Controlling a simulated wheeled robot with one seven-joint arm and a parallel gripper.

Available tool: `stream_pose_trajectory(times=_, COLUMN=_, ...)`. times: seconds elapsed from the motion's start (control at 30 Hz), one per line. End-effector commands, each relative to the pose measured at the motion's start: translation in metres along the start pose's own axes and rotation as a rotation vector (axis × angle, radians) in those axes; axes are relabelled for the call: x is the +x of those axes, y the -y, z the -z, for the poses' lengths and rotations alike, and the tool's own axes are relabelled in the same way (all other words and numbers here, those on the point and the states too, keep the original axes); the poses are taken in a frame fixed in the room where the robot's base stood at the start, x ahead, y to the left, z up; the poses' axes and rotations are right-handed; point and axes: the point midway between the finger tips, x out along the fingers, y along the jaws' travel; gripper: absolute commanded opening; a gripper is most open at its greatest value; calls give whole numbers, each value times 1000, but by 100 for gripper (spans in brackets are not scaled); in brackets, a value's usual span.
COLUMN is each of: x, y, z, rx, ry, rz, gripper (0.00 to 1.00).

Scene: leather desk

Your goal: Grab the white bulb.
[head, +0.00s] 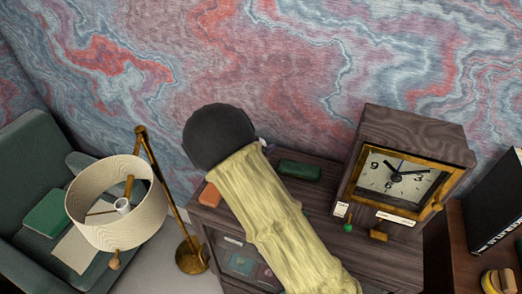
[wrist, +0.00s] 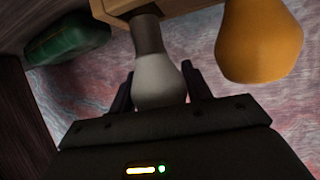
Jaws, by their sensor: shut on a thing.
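A white bulb (wrist: 158,82) with a grey-brown neck is in the middle of the wrist view. My gripper (wrist: 157,88) is shut on it, with one dark finger on each side. The bulb's neck meets a light wooden piece (wrist: 165,8) at the top edge of the wrist view; I cannot tell whether they are joined or only touching. In the head view my arm and its dark round part hide my gripper and most of the spot around it.
An orange bulb-shaped thing (wrist: 258,40) is close on the right of the white bulb. A dark green object (head: 300,170) lies on the cabinet top, left of a wooden clock (head: 395,175). A lamp (head: 118,208) stands at the left beside a green chair (head: 35,150).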

Motion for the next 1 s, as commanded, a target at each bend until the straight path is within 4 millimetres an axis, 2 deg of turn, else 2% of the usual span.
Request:
stream_pose_trajectory(times=0.2, x=-17, y=1, z=36, rx=7, ry=0, rz=3, gripper=26)
stream_pose_trajectory(times=0.4, x=-30, y=0, z=63, rx=4, ry=-1, rz=2, gripper=26)
stream_pose_trajectory(times=0.57, x=-34, y=0, z=69, rx=0, ry=0, rz=0, gripper=26)
stream_pose_trajectory(times=1.0, x=-34, y=0, z=69, rx=-1, ry=0, rz=0, gripper=26)
